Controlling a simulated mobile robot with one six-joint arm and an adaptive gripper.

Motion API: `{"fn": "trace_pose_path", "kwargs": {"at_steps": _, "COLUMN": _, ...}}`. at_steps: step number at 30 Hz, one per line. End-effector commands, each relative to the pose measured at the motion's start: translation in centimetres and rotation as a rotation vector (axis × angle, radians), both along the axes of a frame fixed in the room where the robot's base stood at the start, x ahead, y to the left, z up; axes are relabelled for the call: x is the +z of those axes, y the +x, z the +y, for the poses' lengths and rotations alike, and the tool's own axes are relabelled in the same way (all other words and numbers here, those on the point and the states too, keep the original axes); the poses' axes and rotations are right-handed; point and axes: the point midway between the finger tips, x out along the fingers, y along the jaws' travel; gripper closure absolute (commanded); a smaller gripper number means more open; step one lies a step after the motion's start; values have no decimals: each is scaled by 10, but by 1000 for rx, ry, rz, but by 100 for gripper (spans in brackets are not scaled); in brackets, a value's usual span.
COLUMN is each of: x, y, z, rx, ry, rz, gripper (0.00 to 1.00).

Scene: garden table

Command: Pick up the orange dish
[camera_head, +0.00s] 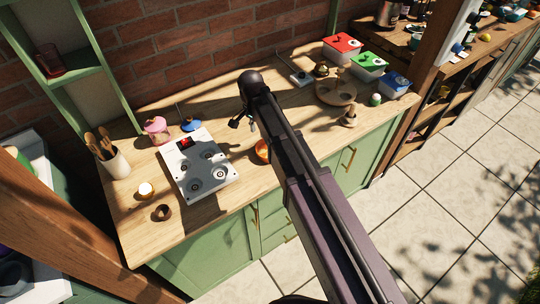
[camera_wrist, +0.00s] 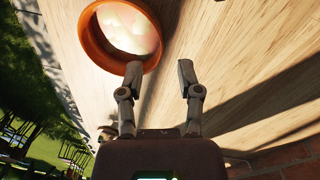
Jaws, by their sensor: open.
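The orange dish (camera_head: 262,151) sits on the wooden counter, mostly hidden behind my arm in the head view. In the wrist view the orange dish (camera_wrist: 154,62) is a round bowl with an orange rim and a pale inside, at the upper left. My gripper (camera_wrist: 160,68) is open, with its two fingers apart and nothing between them. The left fingertip overlaps the dish's rim in the picture; I cannot tell whether it touches. The right finger is over bare wood. In the head view my gripper (camera_head: 244,122) shows small and dark above the counter.
Pink and blue items, a utensil pot (camera_head: 116,162) and a brown ring (camera_head: 162,213) are further left. Red, green and blue boxes (camera_head: 368,66) and a round wooden tray (camera_head: 335,92) stand right.

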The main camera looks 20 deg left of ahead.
Motion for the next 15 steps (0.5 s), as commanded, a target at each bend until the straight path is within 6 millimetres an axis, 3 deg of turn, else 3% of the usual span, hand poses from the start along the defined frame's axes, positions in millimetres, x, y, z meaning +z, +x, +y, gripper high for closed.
{"fn": "trace_pose_path", "kwargs": {"at_steps": 3, "x": -8, "y": 0, "z": -1, "rx": 0, "ry": 0, "rz": 0, "gripper": 54}}
{"fn": "trace_pose_path", "kwargs": {"at_steps": 15, "x": -8, "y": 0, "z": -1, "rx": 0, "ry": 0, "rz": 0, "gripper": 54}}
